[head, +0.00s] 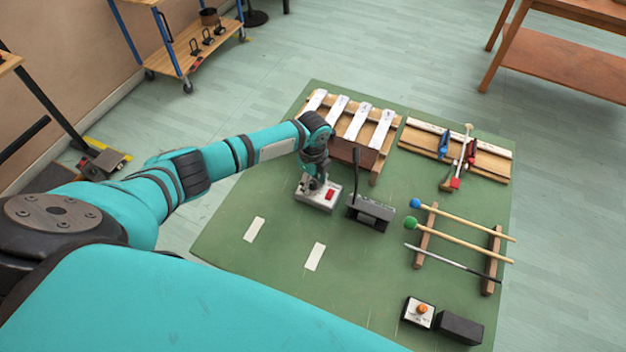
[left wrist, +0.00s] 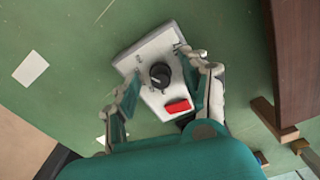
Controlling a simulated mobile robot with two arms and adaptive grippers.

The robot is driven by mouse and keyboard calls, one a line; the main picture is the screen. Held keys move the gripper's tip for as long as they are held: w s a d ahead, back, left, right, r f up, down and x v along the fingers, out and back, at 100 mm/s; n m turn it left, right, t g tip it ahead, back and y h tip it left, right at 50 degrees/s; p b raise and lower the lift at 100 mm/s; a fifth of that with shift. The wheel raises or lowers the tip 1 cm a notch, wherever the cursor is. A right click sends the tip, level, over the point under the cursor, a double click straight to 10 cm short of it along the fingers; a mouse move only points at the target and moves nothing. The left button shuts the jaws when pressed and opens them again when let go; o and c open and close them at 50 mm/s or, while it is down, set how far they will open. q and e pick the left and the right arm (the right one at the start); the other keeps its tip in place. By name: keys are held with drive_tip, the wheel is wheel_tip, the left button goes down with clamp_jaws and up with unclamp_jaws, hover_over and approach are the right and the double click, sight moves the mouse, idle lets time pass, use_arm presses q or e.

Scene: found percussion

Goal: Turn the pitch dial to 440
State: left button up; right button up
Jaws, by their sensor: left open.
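The pitch dial is a black knob (left wrist: 160,75) on top of a small white box (left wrist: 153,50) with a red patch (left wrist: 178,106), in the left wrist view. The box (head: 313,203) also shows in the head view, on the green mat. My left gripper (head: 318,184) is above the box and hides the dial there. In the left wrist view its open fingers (left wrist: 158,68) stand on either side of the knob, with gaps visible. Marks around the knob are too small to read. My right gripper is not in view.
A dark stand with a thin upright stem (head: 372,210) is close to the box's right. White-barred wooden bars (head: 357,122) lie behind it. Mallets (head: 455,235) on a rack and a box with an orange button (head: 421,311) are at right. The mat's (head: 275,275) front left is mostly clear.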

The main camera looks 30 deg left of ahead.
use_arm(q)
drive_tip(key=shift+c, duration=0.5)
clamp_jaws()
drive_tip(key=shift+r+n, duration=0.1)
drive_tip(key=shift+n, duration=0.3)
drive_tip(key=shift+n+p, duration=0.7)
drive_tip(key=shift+n, duration=0.3)
drive_tip(key=n+p, duration=0.1)
drive_tip(key=n, duration=0.2)
drive_tip(key=shift+r+n+p, duration=0.1)
drive_tip(key=shift+n+p, duration=0.2)
drive_tip(key=n+p, duration=0.2)
drive_tip(key=n, duration=0.3)
drive_tip(key=shift+w, duration=0.1)
drive_tip(key=shift+n, duration=0.3)
